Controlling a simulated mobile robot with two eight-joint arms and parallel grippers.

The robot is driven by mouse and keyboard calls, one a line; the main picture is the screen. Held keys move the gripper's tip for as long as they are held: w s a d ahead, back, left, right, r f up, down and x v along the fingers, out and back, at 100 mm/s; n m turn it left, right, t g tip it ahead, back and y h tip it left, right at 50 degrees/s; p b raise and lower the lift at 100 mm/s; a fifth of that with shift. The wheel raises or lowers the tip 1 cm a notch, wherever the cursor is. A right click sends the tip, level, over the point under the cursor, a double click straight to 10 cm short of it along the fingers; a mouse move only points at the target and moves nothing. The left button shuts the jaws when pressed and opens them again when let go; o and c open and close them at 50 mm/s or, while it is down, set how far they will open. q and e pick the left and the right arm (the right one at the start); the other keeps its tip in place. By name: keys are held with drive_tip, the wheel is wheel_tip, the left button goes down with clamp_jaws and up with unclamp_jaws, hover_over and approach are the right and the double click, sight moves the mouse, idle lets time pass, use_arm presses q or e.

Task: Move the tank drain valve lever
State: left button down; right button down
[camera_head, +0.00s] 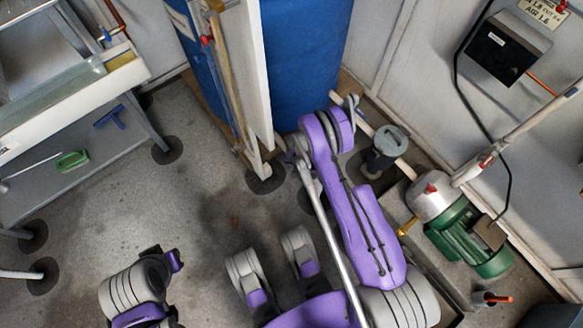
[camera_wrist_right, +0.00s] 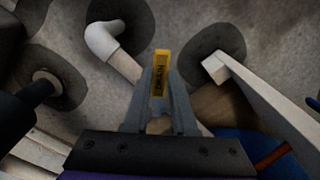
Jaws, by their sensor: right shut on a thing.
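The tank drain valve lever (camera_wrist_right: 162,73) is a yellow handle with dark lettering. In the right wrist view it stands up between the fingertips of my right gripper (camera_wrist_right: 163,92), which is shut on it. In the head view my right arm reaches to the foot of the blue tank (camera_head: 305,60). Its wrist hides the lever and the gripper there. The valve body is mostly hidden behind the fingers in the wrist view. My left gripper is not in view.
A white-and-wood upright frame (camera_head: 256,75) stands close left of the arm. A grey-capped fitting (camera_head: 390,140) and a green pump (camera_head: 465,240) are at right. A metal shelf (camera_head: 70,170) is at left. The floor between shelf and tank is mostly clear.

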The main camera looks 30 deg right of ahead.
drive_tip(key=shift+s+d+n, duration=0.3)
drive_tip(key=shift+d+n, duration=0.15)
drive_tip(key=shift+n, duration=0.45)
drive_tip(key=c, duration=0.7)
unclamp_jaws()
wheel_tip(320, 180, up, 11)
drive_tip(key=p, duration=0.2)
drive_tip(key=shift+p, duration=0.4)
